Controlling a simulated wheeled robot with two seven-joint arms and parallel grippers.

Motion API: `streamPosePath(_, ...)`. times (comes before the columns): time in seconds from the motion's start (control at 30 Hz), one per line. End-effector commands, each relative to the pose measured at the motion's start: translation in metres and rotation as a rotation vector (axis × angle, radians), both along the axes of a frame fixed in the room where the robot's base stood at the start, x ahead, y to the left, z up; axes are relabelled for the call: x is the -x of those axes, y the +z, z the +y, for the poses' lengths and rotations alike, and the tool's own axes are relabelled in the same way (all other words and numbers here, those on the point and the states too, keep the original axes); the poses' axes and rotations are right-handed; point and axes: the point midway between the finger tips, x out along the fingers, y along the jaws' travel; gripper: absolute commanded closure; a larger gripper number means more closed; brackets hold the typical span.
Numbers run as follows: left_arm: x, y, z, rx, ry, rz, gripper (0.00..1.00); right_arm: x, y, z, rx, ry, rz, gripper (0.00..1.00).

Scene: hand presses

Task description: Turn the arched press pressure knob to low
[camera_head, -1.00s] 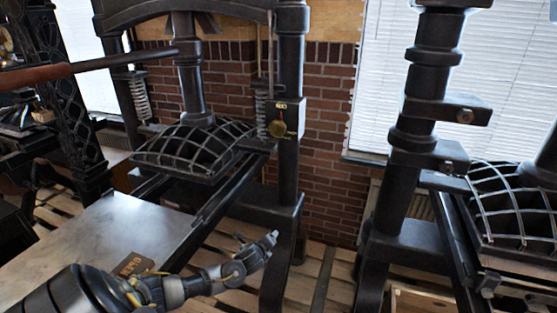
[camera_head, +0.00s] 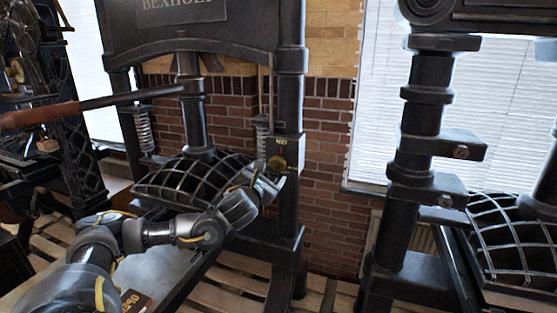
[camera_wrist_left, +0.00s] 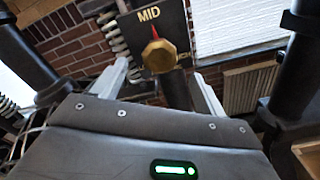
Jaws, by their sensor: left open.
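The arched press (camera_head: 288,95) stands in the middle of the head view, dark, with a curved crossbeam and a nameplate. Its brass pressure knob (camera_head: 277,162) sits on a small dark plate on the right column. In the left wrist view the knob (camera_wrist_left: 160,56) is large, and its red pointer points up at the word MID. The lower lettering is partly hidden. My left gripper (camera_wrist_left: 161,80) is open and empty, its two fingers either side of the knob in that view, with no clear contact. In the head view the left gripper (camera_head: 268,188) is just below the knob.
A second dark press (camera_head: 425,120) stands at the right. A long wooden-handled lever (camera_head: 40,115) reaches across at the left. A brick wall (camera_head: 325,130) and blinds (camera_head: 375,130) are behind.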

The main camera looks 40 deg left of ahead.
Motion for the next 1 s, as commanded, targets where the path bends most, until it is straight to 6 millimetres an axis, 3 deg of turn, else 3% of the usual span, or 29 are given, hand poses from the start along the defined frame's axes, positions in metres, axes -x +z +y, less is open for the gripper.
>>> streamPosePath(0.03,-0.009,0.007,0.003,0.003,0.002,0.001,0.27,0.000,0.015,0.001,-0.001,0.000,0.000,0.64)
streamPosePath(0.13,-0.028,0.008,0.010,0.003,0.003,0.000,0.27,0.000,0.027,0.002,-0.002,-0.001,0.000,0.64)
streamPosePath(0.43,-0.071,0.003,0.024,0.002,0.000,0.001,0.27,0.000,0.049,0.002,-0.003,-0.001,0.001,0.64)
streamPosePath(0.9,-0.082,0.000,0.028,0.003,-0.002,0.000,0.27,0.000,0.052,0.002,-0.003,-0.001,0.001,0.64)
streamPosePath(1.0,-0.082,0.000,0.028,0.003,-0.002,0.000,0.41,0.000,0.052,0.002,-0.003,0.000,0.001,0.64)
